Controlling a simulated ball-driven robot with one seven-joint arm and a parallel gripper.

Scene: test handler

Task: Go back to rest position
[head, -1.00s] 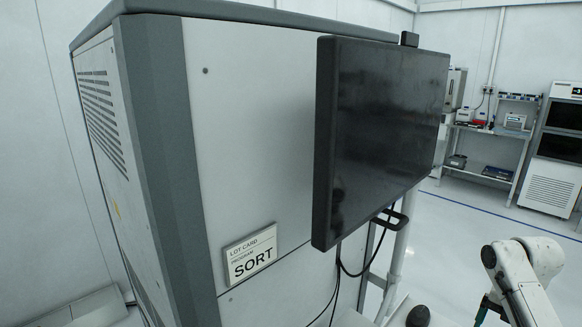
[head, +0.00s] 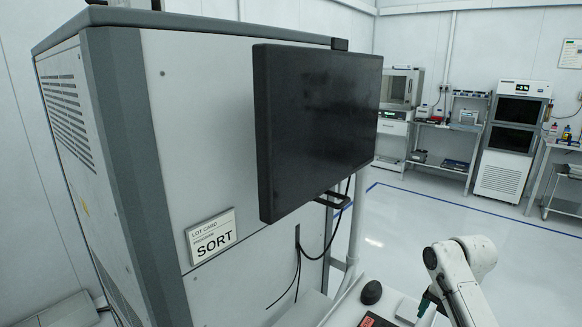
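My white arm (head: 460,278) is in the lower right of the head view, with its bent joint uppermost and its lower part cut off by the bottom edge. A small teal and dark part (head: 424,303) shows just left of the arm and seems to belong to its end. My gripper's fingers cannot be made out, so I cannot tell whether they are open or hold anything. The large grey test handler (head: 215,110) fills the left, with a dark monitor (head: 315,125) on its side and a lot card (head: 211,237) reading SORT.
A pale work surface (head: 345,310) lies below the monitor, with a dark rounded object (head: 371,293) and a red-and-black item (head: 376,321) on it. Cables (head: 298,275) hang nearby. Shelves (head: 445,150) and a cabinet (head: 510,140) stand at the back; the floor (head: 410,220) before them is clear.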

